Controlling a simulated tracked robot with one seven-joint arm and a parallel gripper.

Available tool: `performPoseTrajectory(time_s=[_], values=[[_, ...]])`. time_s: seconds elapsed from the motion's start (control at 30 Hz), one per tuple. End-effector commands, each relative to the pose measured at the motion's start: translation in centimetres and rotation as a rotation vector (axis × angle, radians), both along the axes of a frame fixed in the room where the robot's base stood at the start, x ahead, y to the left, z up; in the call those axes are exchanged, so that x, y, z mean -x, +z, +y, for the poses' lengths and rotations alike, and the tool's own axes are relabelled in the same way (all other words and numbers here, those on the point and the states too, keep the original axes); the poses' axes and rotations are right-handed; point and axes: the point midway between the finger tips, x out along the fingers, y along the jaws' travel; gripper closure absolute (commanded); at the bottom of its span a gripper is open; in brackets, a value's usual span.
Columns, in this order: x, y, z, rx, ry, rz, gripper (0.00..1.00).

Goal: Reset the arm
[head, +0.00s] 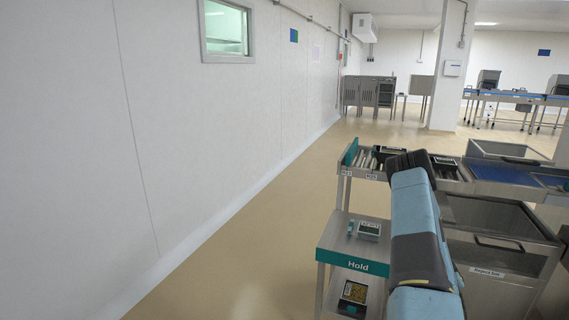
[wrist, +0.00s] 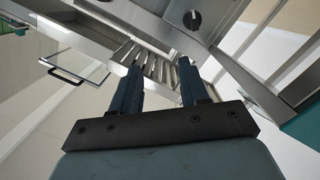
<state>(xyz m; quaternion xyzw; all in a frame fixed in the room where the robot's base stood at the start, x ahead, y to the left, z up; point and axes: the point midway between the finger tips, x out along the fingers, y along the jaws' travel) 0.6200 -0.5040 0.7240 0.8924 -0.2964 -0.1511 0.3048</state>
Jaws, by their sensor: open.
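My arm, in a pale blue and black cover, rises at the right of the head view and reaches toward the steel roller stand. In the head view my gripper cannot be made out clearly at the arm's far end. In the wrist view my gripper (wrist: 160,88) shows two dark blue fingers spread apart, with nothing between them. Beyond the fingers lies a row of metal rollers (wrist: 150,62). I cannot tell how far the fingertips are from them.
A cart shelf marked Hold (head: 345,232) stands left of my arm, with a small device (head: 369,229) on it. A steel reject bin (head: 490,255) stands to the right. A blue conveyor (head: 497,173) lies behind it. Open floor (head: 240,245) runs between the cart and the left wall.

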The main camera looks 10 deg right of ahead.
Motion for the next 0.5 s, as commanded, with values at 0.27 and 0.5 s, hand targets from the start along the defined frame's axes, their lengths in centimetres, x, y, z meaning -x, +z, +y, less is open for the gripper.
performPoseTrajectory(time_s=[0.27,0.5], values=[[-5.0,6.7,2.0,-0.134,-0.045,-0.003,0.55],[-8.0,12.2,5.2,-0.259,-0.063,0.008,0.55]])
